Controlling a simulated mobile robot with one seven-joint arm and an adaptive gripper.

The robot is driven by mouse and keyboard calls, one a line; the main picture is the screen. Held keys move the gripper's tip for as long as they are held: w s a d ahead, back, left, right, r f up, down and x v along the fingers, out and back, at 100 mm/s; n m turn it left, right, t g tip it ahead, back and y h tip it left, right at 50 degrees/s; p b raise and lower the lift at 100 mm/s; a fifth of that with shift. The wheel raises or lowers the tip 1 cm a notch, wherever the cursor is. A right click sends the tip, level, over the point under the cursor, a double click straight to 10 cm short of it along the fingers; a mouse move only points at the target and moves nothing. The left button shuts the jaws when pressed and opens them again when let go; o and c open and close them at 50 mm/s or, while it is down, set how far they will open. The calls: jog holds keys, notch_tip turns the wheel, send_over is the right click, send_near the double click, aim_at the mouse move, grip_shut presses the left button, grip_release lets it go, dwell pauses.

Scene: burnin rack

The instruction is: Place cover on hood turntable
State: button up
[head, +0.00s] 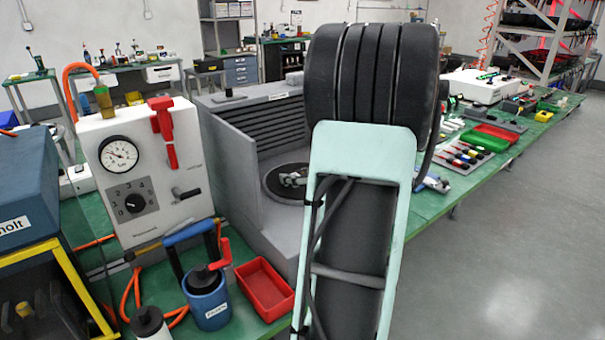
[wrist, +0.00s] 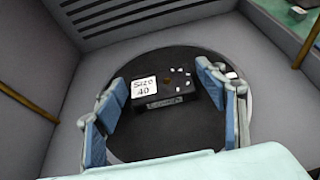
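The hood turntable is a dark round disc inside the grey hood; it shows in the head view (head: 275,192) and fills the middle of the wrist view (wrist: 165,62). A small black cover (wrist: 170,97) with a white label and several pale marks lies over the disc, apparently resting on it. My gripper (wrist: 163,88) is open, with its blue-padded fingers on the left and right of the cover and a visible gap on each side.
The grey hood (head: 240,150) has side walls and a slatted back close around my gripper. A white gauge box (head: 145,170), a blue pump (head: 207,295) and a red tray (head: 264,288) stand left of my arm. Colored trays (head: 490,138) lie on the green bench to the right.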

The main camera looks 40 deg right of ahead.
jog(key=shift+o, duration=0.2)
jog(key=shift+r+p, duration=0.25)
jog(key=shift+p, duration=0.05)
jog(key=p+v, duration=0.1)
jog(key=v, duration=1.1)
jog(key=shift+f, duration=0.1)
